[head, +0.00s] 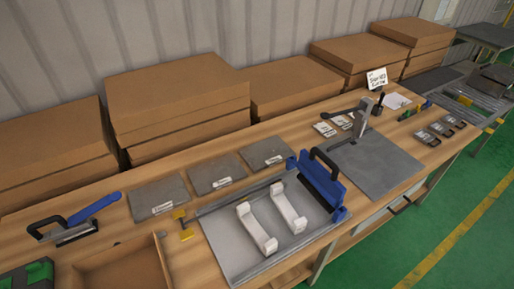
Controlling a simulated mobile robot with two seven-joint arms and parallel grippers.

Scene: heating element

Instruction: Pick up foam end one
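Two white bracket-shaped pieces, which look like the foam ends, lie side by side in a shallow grey metal tray (222,242) on the workbench. The left white piece (256,229) and the right white piece (288,210) are alike, each with raised ends. I see no marking that tells which is foam end one. Nothing touches either piece from above. Neither of my grippers shows in the head view.
A blue clamp bar with a black handle (322,172) stands at the tray's right edge. Grey labelled sheets (215,174) lie behind the tray. A blue-handled tool (94,207), a yellow piece (184,225) and an open box (122,265) are left. Cardboard boxes (180,100) line the wall.

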